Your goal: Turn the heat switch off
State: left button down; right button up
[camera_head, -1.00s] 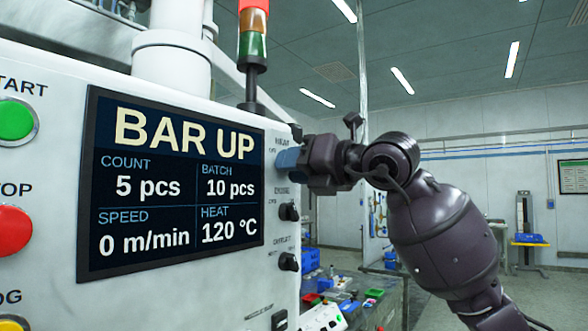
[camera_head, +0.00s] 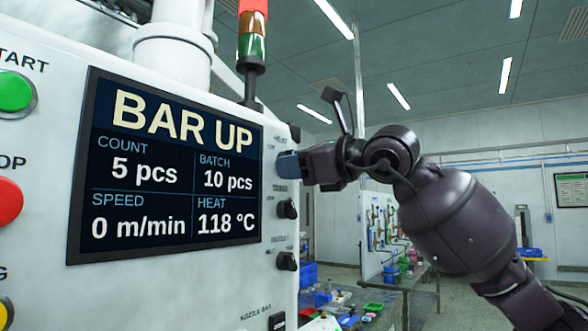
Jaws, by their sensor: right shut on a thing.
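My right gripper (camera_head: 290,163) is shut at the top switch position on the right part of the white control panel (camera_head: 232,280), just below a small label that seems to read HEAT. The heat switch itself is hidden behind the bluish fingertips, so its setting cannot be seen. The display (camera_head: 170,170) reads BAR UP, count 5 pcs, batch 10 pcs, speed 0 m/min and heat 118 °C. My left gripper is not in view.
Two black knobs sit below the gripper, one close under it (camera_head: 288,208) and one lower (camera_head: 287,261). Green (camera_head: 15,91) and red (camera_head: 6,202) buttons are at the left. A signal tower (camera_head: 252,38) stands above. A cluttered bench lies behind.

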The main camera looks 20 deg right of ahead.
jog(key=shift+n, duration=0.7)
jog(key=o, duration=0.8)
jog(key=shift+d, duration=0.1)
